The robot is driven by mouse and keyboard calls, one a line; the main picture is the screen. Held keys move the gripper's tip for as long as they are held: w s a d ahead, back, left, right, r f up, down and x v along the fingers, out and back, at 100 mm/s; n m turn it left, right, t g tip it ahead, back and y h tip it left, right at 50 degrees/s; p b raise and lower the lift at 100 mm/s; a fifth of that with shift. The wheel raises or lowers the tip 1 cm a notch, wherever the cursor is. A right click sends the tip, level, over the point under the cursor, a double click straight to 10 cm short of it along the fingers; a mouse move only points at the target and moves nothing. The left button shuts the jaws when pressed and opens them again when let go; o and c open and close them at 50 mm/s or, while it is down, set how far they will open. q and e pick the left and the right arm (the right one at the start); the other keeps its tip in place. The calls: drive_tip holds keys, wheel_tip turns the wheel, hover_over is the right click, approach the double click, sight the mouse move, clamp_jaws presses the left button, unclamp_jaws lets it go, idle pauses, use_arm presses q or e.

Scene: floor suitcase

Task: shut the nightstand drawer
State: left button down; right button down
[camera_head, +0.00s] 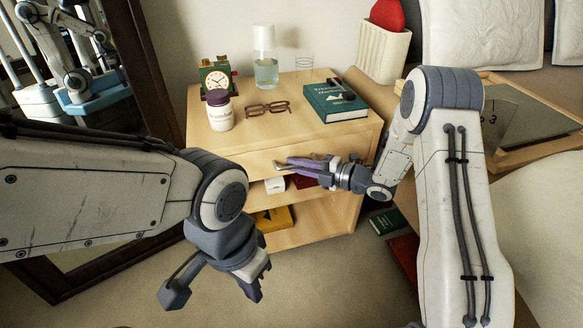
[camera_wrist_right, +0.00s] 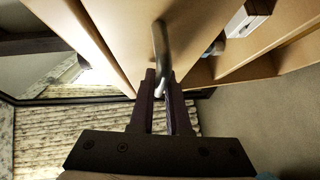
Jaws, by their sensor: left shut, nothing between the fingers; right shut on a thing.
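The wooden nightstand (camera_head: 255,137) stands against the wall in the head view. Its drawer front (camera_head: 240,163) is just below the top; I cannot tell how far the drawer stands out. My right gripper (camera_head: 283,164) reaches across from the right to the drawer front. In the right wrist view, my right gripper (camera_wrist_right: 162,82) is shut on the metal drawer handle (camera_wrist_right: 160,42), whose far part shows beyond the fingertips. My left gripper (camera_head: 254,291) is low in front of the nightstand, shut and empty, apart from it.
On top are a lidded jar (camera_head: 220,112), a clock (camera_head: 217,78), glasses (camera_head: 268,108), a bottle (camera_head: 265,65) and a green book (camera_head: 333,103). Open shelves below hold a yellow item (camera_head: 272,219). A mirror frame (camera_head: 150,70) is left, a bed (camera_head: 545,215) right. Books (camera_head: 388,221) lie beside it.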

drive_tip(key=shift+w, duration=0.2)
drive_tip(key=c, duration=1.2)
unclamp_jaws()
drive_tip(key=shift+o, duration=0.2)
drive_tip(key=shift+r, duration=0.1)
drive_tip(key=shift+d, duration=0.1)
drive_tip(key=p+v, duration=0.3)
drive_tip(key=v, duration=0.7)
drive_tip(key=shift+s+d, duration=0.2)
